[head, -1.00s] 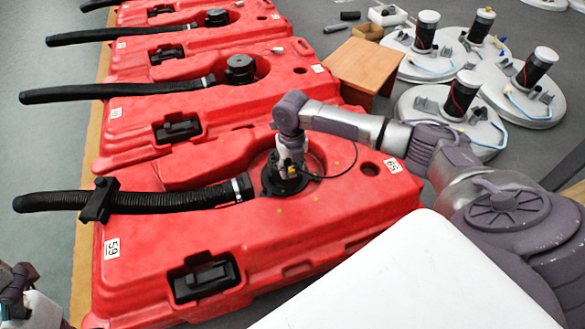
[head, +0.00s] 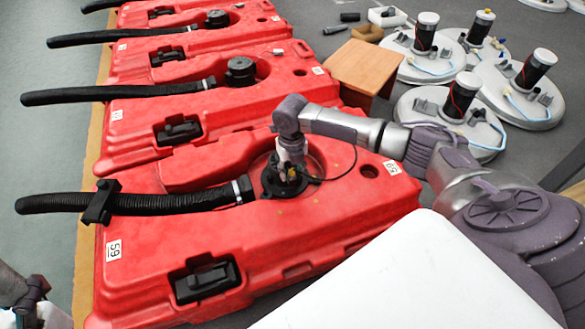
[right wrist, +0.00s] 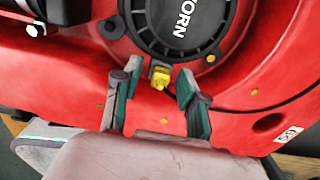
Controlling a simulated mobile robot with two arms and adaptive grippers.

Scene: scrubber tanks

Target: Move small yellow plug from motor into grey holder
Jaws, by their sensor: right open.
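The small yellow plug (right wrist: 159,77) sits at the rim of the black round motor (right wrist: 180,25) in the right wrist view. The motor also shows in the head view (head: 270,182), set in the nearest red tank and partly hidden by my wrist. My right gripper (right wrist: 155,92) is open, its fingers on either side of the plug and apart from it. In the head view my right gripper (head: 290,176) is small and points down at the motor. My left gripper (head: 38,300) is partly in view at the lower left corner, its jaws unclear. I cannot identify the grey holder for certain.
Several red tanks (head: 150,228) with black hoses (head: 130,203) stand in a row. A brown wooden stool (head: 362,68) stands behind. Several grey-white discs (head: 425,122) with upright black cylinders lie at the right. A white box (head: 387,16) stands at the back.

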